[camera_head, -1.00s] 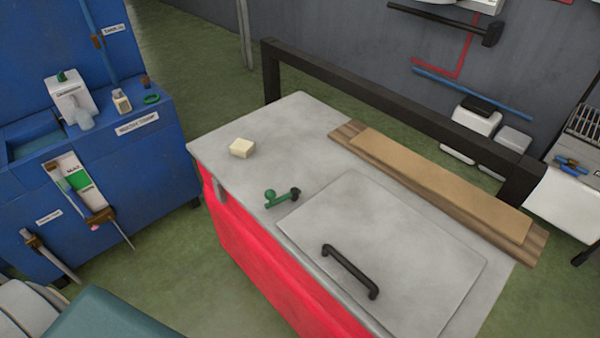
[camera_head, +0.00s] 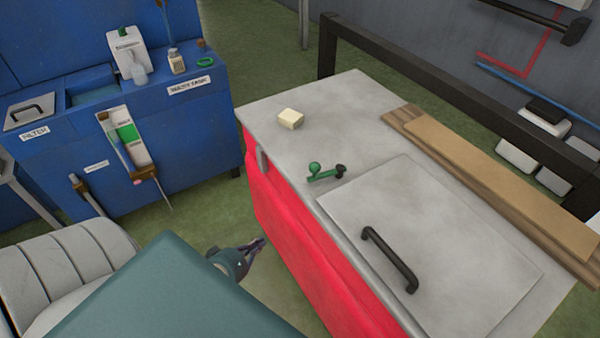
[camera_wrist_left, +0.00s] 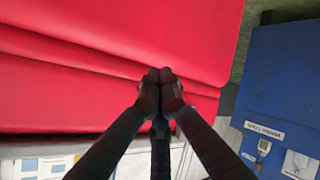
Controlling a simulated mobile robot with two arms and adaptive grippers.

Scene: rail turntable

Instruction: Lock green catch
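The green catch (camera_head: 325,172) lies on the grey top of the red cabinet, beside the near left corner of a raised grey lid (camera_head: 450,240). It has a green knob at its left end and a dark pivot at its right end. My left gripper (camera_head: 262,242) is low beside the red side of the cabinet, below the top and apart from the catch. In the left wrist view its fingertips (camera_wrist_left: 160,76) are together with nothing seen between them, in front of the red panel (camera_wrist_left: 110,60). My right gripper is not in view.
A black handle (camera_head: 390,260) stands up from the lid. A pale yellow block (camera_head: 290,119) sits on the cabinet top (camera_head: 345,100). Wooden boards (camera_head: 500,185) lie along the far edge by a dark rail (camera_head: 420,75). A blue workstation (camera_head: 195,125) stands at left across green floor.

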